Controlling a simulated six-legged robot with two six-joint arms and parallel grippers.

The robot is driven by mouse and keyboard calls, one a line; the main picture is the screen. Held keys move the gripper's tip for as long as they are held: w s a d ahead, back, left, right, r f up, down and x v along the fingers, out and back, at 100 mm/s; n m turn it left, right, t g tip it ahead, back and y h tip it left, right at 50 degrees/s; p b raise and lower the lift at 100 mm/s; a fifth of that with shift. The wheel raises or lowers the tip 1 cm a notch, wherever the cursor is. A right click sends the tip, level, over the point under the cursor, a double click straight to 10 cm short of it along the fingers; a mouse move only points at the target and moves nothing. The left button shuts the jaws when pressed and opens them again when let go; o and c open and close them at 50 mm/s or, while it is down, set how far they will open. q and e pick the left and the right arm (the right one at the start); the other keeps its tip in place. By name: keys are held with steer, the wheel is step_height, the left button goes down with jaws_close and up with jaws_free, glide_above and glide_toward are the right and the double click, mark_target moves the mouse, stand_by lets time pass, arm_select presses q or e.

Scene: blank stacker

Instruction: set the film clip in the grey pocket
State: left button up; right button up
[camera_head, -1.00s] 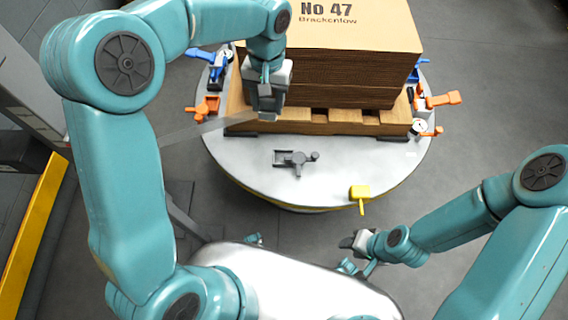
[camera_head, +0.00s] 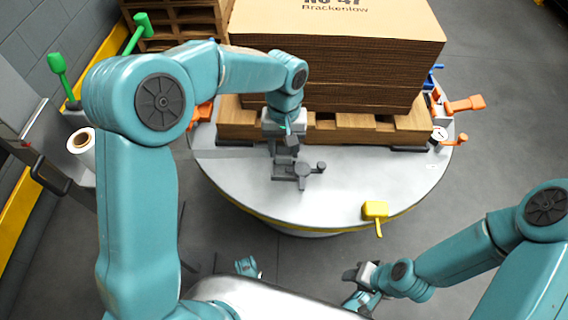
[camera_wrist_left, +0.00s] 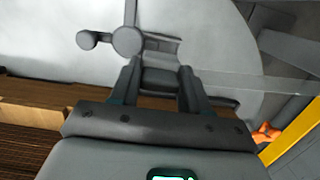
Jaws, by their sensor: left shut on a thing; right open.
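The grey film clip (camera_wrist_left: 160,82) is between the fingers of my left gripper (camera_wrist_left: 162,92) in the left wrist view. My left gripper (camera_head: 284,148) is shut on it, and its fingers mostly hide the clip in the head view. A translucent film strip (camera_head: 225,154) runs left from there. The grey pocket (camera_head: 290,172), with a round-knobbed lever, sits on the round table just in front of the gripper tip. It also shows just beyond the clip in the wrist view (camera_wrist_left: 162,46). I cannot tell if clip and pocket touch. My right gripper (camera_head: 352,276) is open and empty, low in front of the table.
A stack of cardboard (camera_head: 330,70) on a wooden pallet (camera_head: 345,125) stands close behind the left gripper. A yellow handle (camera_head: 375,211) sits at the table's front edge, and orange clamps (camera_head: 463,105) at the right. A film roll (camera_head: 80,140) is at the far left.

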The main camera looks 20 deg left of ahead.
mark_target(284, 161)
arm_select(q)
step_height(284, 161, down, 6)
steer(key=shift+f+b, duration=0.2)
steer(key=shift+b, duration=0.9)
steer(key=shift+r, duration=0.1)
steer(key=o, duration=0.9)
steer(key=shift+c, duration=0.2)
steer(key=r+p, duration=0.1)
steer(key=r, duration=0.3)
steer(key=w+r+p, duration=0.1)
steer(key=r+p, duration=0.1)
steer(key=r, duration=0.2)
steer(key=r+p, duration=0.1)
steer(key=r, duration=0.3)
steer(key=shift+w+a+p, duration=0.25)
steer(key=shift+p, duration=0.05)
steer(key=shift+s, duration=0.1)
